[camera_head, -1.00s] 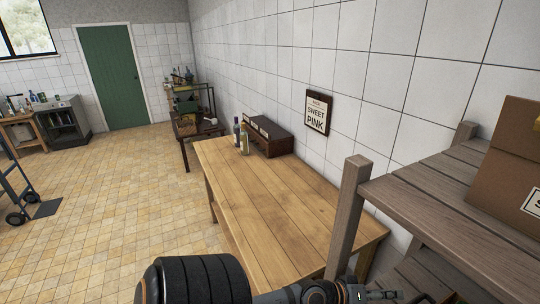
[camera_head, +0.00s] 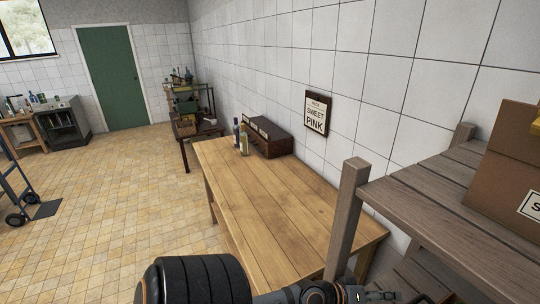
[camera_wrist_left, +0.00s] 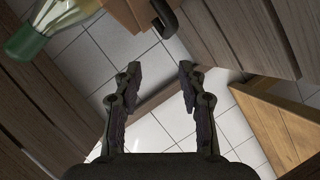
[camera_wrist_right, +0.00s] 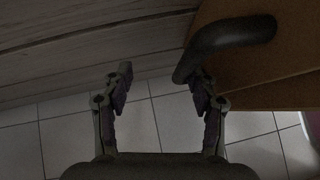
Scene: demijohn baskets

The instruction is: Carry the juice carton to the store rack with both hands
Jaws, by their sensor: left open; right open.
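A brown cardboard carton (camera_head: 500,155) with a white label is on the grey wooden rack (camera_head: 430,195) at the right edge of the head view, partly cut off. My left gripper (camera_head: 383,295) is low at the bottom of that view, below the rack top and left of the carton. In the left wrist view its fingers (camera_wrist_left: 158,70) are open and empty, with a dark handle (camera_wrist_left: 165,18) on a brown surface ahead. In the right wrist view my right gripper (camera_wrist_right: 158,78) is open; a dark handle (camera_wrist_right: 235,32) on an orange-brown surface overlaps its right fingertip. Contact is unclear.
A wooden table (camera_head: 255,185) stands left of the rack, with bottles (camera_head: 241,138) and a dark wooden box (camera_head: 270,138) at its far end. A green bottle (camera_wrist_left: 30,38) is close in the left wrist view. Open tiled floor (camera_head: 110,215) lies left.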

